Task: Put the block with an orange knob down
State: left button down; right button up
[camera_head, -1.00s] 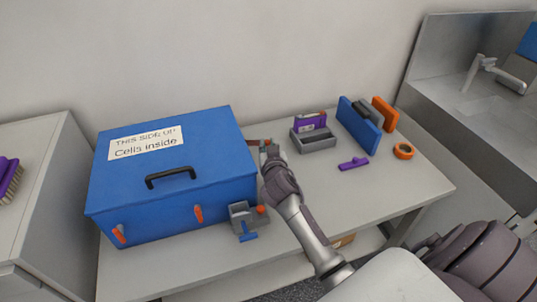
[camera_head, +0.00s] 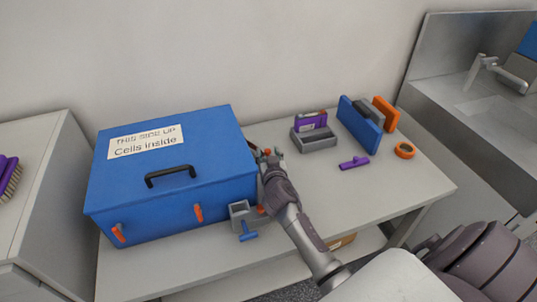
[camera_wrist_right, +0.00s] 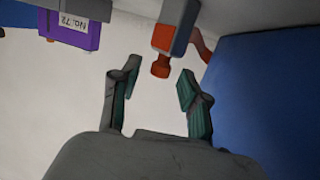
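The block with an orange knob (camera_wrist_right: 178,22) shows at the top of the right wrist view, grey with an orange end and knob. Its orange part shows small in the head view (camera_head: 267,151), on the table beside the blue box's right side. My right gripper (camera_head: 271,156) is at that spot. In the wrist view its fingers (camera_wrist_right: 158,92) are apart with nothing between them, and the knob is just beyond the fingertips. Whether the block rests fully on the table is hard to tell. My left gripper is not in view.
The blue box (camera_head: 215,160) stands close beside the gripper. A grey holder (camera_head: 241,216) is at its front corner. A grey tray (camera_head: 318,142) with a purple block (camera_head: 311,121), a blue panel (camera_head: 358,126), a purple piece (camera_head: 354,162) and orange tape (camera_head: 404,150) lie to the right.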

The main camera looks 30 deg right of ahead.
jog(key=shift+r, duration=0.2)
jog(key=shift+s+a, duration=0.15)
jog(key=shift+s, duration=0.2)
jog(key=v, duration=1.1)
jog(key=shift+b, duration=0.35)
jog(key=shift+s, duration=0.1)
